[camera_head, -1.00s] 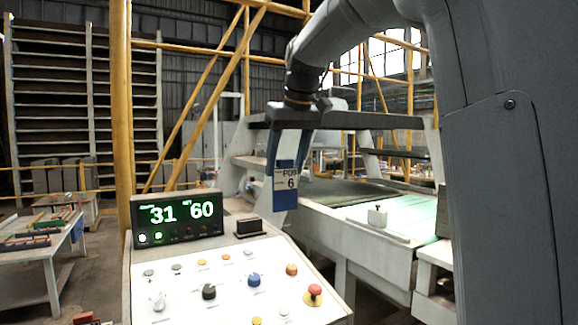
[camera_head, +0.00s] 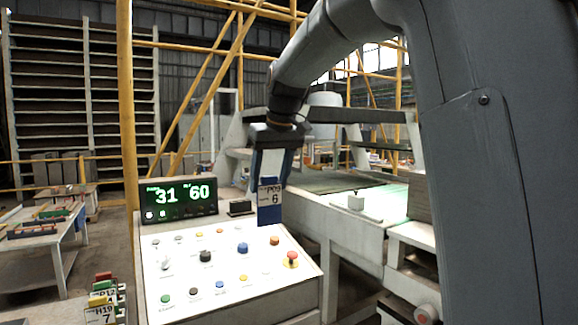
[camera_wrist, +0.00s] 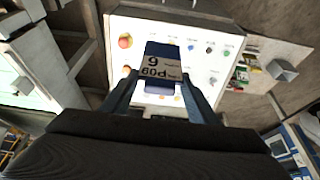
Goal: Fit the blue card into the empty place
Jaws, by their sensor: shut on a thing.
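The blue card (camera_head: 270,214) has a pale label reading P09 and 6. My gripper (camera_head: 271,182) is shut on its upper part, and the card hangs upright in front of the far side of the control panel. In the wrist view the card (camera_wrist: 160,50) shows its label upside down between the fingers of my gripper (camera_wrist: 157,88). Other labelled cards with coloured tops, including an H19 card (camera_head: 100,314), stand at the lower left of the head view. I cannot make out an empty place among them.
A white control panel (camera_head: 225,262) with knobs and a red stop button (camera_head: 291,259) lies below the card. A display (camera_head: 181,200) reading 31 and 60 stands behind it. A table (camera_head: 50,237) is at left, and a large pale machine (camera_head: 340,228) is at right.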

